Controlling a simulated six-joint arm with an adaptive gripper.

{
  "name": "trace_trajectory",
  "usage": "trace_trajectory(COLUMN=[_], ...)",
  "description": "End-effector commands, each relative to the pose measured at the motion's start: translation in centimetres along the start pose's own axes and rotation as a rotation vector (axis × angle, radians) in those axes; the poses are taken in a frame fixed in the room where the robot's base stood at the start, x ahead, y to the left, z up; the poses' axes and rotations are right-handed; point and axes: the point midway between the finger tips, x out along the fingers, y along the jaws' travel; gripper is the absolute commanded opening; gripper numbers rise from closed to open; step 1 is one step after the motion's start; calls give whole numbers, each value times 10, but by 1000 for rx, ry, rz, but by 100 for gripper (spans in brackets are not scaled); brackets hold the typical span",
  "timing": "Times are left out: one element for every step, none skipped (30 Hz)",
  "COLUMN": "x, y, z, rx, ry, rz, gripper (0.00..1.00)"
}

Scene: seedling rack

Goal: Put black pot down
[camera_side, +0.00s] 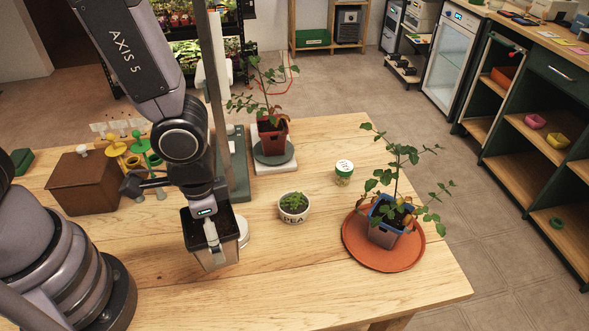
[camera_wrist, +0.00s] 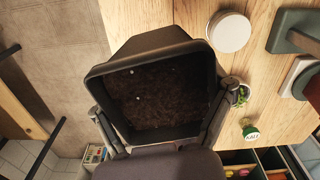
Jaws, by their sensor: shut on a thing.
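The black pot (camera_side: 214,254) is square, filled with dark soil, and hangs under my arm at the front left of the wooden table in the side view. In the wrist view the black pot (camera_wrist: 118,72) fills the middle, its open top facing the camera with soil and a few pale specks inside. My gripper (camera_wrist: 163,118) is shut on the pot, with a finger at each side of it. In the side view my gripper (camera_side: 211,232) is at the pot's rim. Whether the pot's base touches the table is hard to tell.
A white round disc (camera_wrist: 229,32) lies beside the pot. A red-brown pot (camera_side: 272,138) stands behind. The front middle table is clear.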

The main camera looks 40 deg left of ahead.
Motion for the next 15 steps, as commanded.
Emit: trace_trajectory(x=[-2, -2, -3, -3, -3, -4, -4, -4, -4, -4, -4, -5, -5, -6, -6], y=[-5, -9, -16, -23, -31, -44, -56, -68, -86, -100, -114, -132, -145, -158, -173], z=[1, 2, 0, -1, -3, -6, -7, -9, -11, -12, -12, -11, -9, -7, -4], rx=[-13, -25, -47, -69, -94, -133, -165, -200, -251, -289, -326, -376, -411, -444, -486], ry=[1, 1, 1, 1, 1, 1, 0, 1, 2, 2, 1, 2, 2, 2, 2], rz=[0, 0, 0, 0, 0, 0, 0, 0, 0, 0, 0, 0, 0, 0, 0], gripper=[40, 40, 40, 40, 40, 40, 40, 40, 40, 40, 40, 40, 40, 40, 40])
